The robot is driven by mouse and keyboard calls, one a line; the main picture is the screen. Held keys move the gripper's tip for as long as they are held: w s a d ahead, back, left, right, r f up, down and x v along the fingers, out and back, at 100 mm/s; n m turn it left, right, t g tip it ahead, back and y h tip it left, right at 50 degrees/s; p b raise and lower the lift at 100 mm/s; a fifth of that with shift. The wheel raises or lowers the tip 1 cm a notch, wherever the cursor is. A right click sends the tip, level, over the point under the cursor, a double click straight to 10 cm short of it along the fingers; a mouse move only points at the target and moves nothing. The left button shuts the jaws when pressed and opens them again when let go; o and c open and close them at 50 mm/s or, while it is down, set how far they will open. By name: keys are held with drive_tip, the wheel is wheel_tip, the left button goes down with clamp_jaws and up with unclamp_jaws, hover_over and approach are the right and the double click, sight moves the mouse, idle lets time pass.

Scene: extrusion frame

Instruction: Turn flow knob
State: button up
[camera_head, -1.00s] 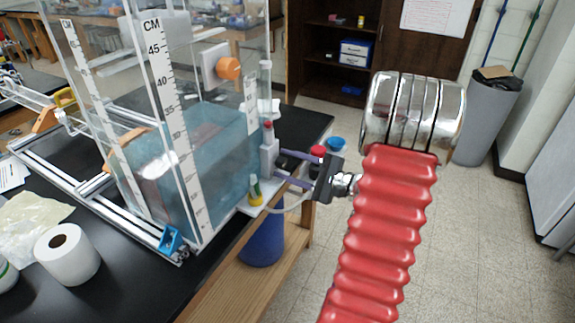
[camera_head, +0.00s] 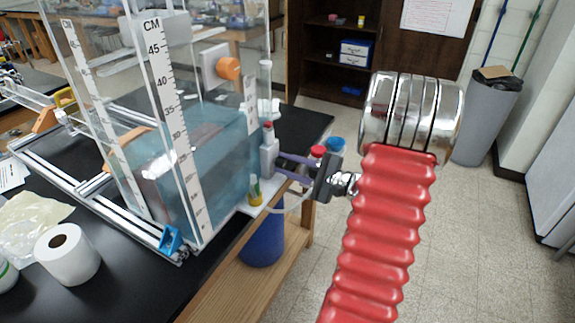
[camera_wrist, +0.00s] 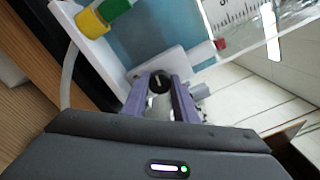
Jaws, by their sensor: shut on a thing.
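A dark round knob (camera_wrist: 160,82) shows in the wrist view, between the two purple fingers of my gripper (camera_wrist: 159,88). My gripper is shut on it. In the head view my gripper (camera_head: 281,165) reaches in from the right to a grey valve block (camera_head: 268,158) at the tank's right side. The knob is too small or hidden to make out there. An orange knob (camera_head: 229,68) sits higher on the clear tank (camera_head: 190,190), apart from my gripper.
The tank holds bluish water and stands on a black bench (camera_head: 110,290). A yellow and green fitting (camera_head: 255,191) and a pale tube lie just below my fingers. A paper roll (camera_head: 67,254) stands at lower left. Open floor lies to the right.

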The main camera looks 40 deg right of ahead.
drive_tip(key=shift+f, duration=0.1)
drive_tip(key=shift+m, duration=0.6)
drive_tip(key=o, duration=1.1)
drive_tip(key=shift+c, duration=0.2)
drive_tip(key=v, duration=1.3)
drive_tip(key=shift+s, duration=0.4)
drive_tip(key=shift+d, duration=0.1)
